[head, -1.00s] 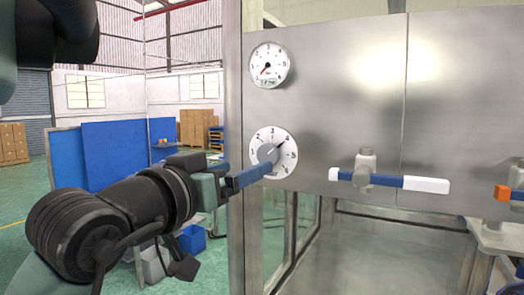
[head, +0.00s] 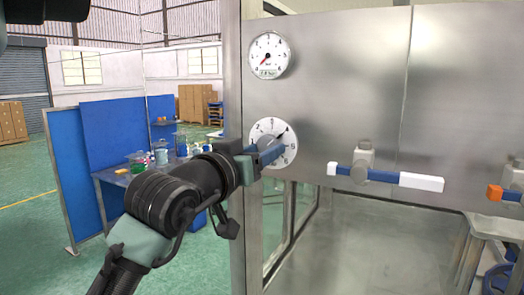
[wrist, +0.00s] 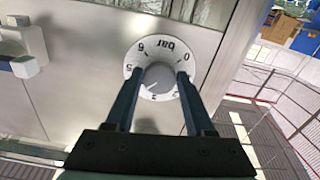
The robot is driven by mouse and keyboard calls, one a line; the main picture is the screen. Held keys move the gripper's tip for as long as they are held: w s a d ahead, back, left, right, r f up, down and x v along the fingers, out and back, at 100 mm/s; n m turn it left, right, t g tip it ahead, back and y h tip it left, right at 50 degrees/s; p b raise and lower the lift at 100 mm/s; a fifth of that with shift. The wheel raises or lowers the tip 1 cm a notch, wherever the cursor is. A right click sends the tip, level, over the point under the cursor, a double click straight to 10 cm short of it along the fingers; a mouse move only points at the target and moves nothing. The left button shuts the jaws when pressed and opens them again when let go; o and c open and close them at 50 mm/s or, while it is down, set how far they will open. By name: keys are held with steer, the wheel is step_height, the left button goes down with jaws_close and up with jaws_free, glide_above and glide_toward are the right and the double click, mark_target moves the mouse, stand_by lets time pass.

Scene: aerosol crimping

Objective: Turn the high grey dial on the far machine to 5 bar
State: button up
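The high grey dial (wrist: 159,78) is a round grey knob on a white numbered plate. It sits on the steel panel below a round gauge. My gripper (wrist: 160,80) has one blue finger on each side of the knob, and the knob fills the space between them. In the head view my gripper (head: 262,158) reaches the dial plate (head: 281,127) from the lower left. A finger crosses the knob and hides much of it. The visible part of the pointer lies to the right, near 4 to 5; its exact reading is unclear.
The gauge (head: 269,55) has a red needle at lower left and a small readout too blurred to read. A blue lever with a white end (head: 421,181) juts out right of the dial. Blue partitions (head: 75,170) and a table with bottles stand behind at left.

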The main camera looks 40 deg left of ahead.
jaws_close()
steer(key=shift+f+m+b, duration=0.1)
steer(key=shift+m+b, duration=0.3)
steer(key=shift+b, duration=0.1)
steer(key=m+b, duration=0.5)
steer(key=m, duration=0.2)
steer(key=shift+a+m, duration=0.15)
steer(key=shift+m, duration=0.25)
steer(key=shift+b, duration=0.35)
